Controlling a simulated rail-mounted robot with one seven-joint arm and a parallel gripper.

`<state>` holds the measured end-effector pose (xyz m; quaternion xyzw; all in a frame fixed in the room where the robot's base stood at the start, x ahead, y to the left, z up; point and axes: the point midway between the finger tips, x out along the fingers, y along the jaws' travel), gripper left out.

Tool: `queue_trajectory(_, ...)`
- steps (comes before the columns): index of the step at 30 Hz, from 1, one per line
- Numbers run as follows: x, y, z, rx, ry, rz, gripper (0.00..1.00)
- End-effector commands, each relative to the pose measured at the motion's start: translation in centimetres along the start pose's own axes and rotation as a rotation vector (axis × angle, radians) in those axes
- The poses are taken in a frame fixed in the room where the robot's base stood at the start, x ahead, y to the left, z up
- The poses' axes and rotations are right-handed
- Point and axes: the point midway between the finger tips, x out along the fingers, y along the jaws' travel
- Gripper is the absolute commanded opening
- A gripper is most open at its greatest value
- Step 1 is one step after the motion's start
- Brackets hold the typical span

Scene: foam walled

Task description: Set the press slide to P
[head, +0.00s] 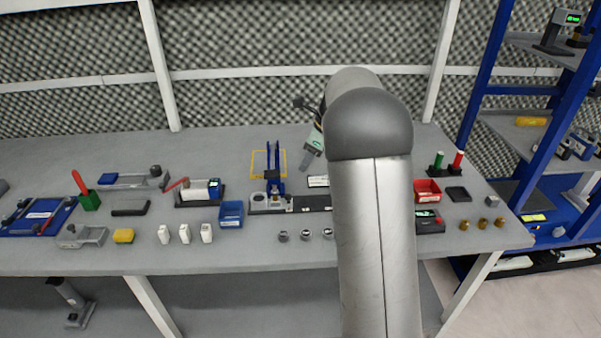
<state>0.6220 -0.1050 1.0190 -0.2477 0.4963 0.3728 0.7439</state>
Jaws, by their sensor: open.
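A small blue press-like fixture (277,158) stands upright at the middle of the bench, with a dark block between its uprights. I take it for the press. It has a grey base (258,203) with a round part on it. No letter P or slide marking is legible at this size. My gripper (306,165) is small in the view, just right of the press's uprights and apart from them in the picture. It is open and seems to hold nothing. My own grey arm hides the bench to its right.
A red bin (427,191) stands right of my arm. The bench's front strip (230,258) is clear.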

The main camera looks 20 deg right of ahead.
Motion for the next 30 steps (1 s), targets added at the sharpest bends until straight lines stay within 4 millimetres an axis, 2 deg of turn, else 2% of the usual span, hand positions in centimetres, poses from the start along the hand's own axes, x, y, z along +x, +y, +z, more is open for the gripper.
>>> queue_trajectory(3, -1.4, 0.0, 0.0, 0.0, 0.0, -0.001, 0.41)
queue_trajectory(6, -2.0, 0.0, 0.0, 0.0, 0.001, 0.0, 0.41)
queue_trajectory(20, -2.2, 0.0, 0.0, 0.0, 0.001, 0.0, 0.41)
queue_trajectory(23, -2.3, 0.6, 0.1, -0.028, 0.002, 0.003, 0.41)
queue_trajectory(26, -2.8, 3.2, 0.0, -0.164, 0.016, 0.017, 0.41)
queue_trajectory(29, -3.4, 8.7, -0.5, -0.446, 0.044, 0.05, 0.41)
queue_trajectory(30, -3.5, 11.4, -0.9, -0.596, 0.059, 0.067, 0.41)
